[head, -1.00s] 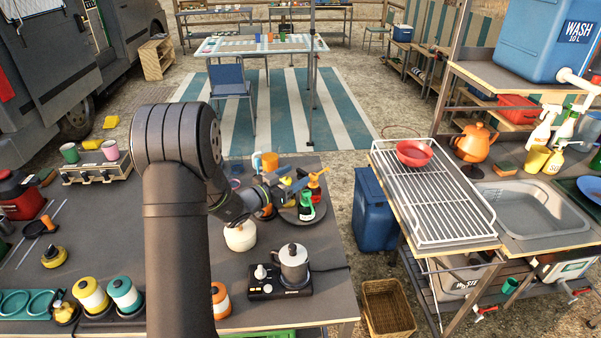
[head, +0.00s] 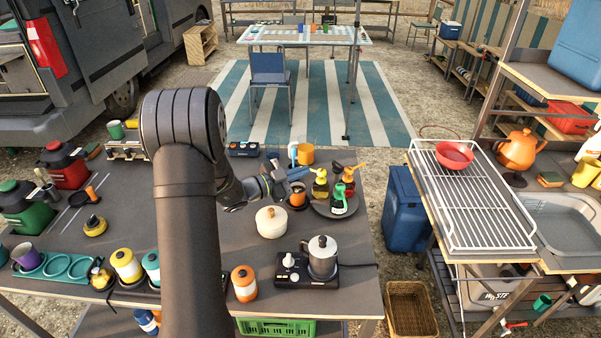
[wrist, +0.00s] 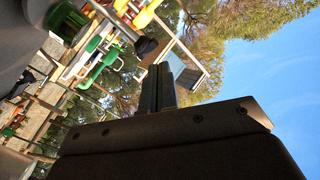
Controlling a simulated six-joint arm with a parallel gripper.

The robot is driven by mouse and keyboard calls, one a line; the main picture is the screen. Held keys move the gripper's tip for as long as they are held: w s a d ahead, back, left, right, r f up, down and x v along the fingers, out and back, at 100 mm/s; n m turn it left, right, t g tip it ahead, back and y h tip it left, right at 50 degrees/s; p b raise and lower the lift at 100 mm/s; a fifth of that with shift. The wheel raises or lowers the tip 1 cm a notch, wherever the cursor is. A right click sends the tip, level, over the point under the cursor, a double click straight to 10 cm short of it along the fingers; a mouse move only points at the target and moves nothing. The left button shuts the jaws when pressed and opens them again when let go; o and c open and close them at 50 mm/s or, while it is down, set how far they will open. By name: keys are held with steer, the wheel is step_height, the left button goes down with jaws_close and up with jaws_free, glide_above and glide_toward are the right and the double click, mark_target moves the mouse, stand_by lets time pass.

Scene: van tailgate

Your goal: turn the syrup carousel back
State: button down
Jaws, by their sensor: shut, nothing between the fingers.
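The syrup carousel is a dark round tray (head: 321,209) on the dark table. In the wrist view my gripper's fingers (wrist: 158,84) are together and empty. Bottles show sideways at the upper left there, partly cut off.
A cream round pot (head: 271,222) stands close in front of the carousel, with a moka pot (head: 322,256) on a burner nearer. Orange cups (head: 305,154) stand behind. A gap with a blue bin (head: 403,216) separates the table from the sink stand.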

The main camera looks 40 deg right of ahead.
steer(key=w+a+f+m+g+y, duration=0.2)
steer(key=w+a+m, duration=0.4)
steer(key=a+m, duration=0.4)
steer(key=s+d+f+m, duration=0.1)
steer(key=d+f+m, duration=0.1)
steer(key=d, duration=1.1)
steer(key=shift+s, duration=0.2)
steer(key=shift+f+m+g, duration=0.1)
steer(key=shift+m+g, duration=0.2)
steer(key=shift+w+d+f+m+g+y, duration=0.1)
steer(key=shift+w+d+m+g+y, duration=0.45)
steer(key=shift+d+m+g, duration=0.3)
steer(key=shift+w+d+m+g+y, duration=0.3)
steer(key=shift+d+m+g+y, duration=0.3)
steer(key=shift+g, duration=0.35)
steer(key=shift+w+d, duration=0.25)
steer(key=shift+d, duration=0.85)
steer(key=shift+w+d, duration=0.25)
steer(key=shift+d, duration=0.8)
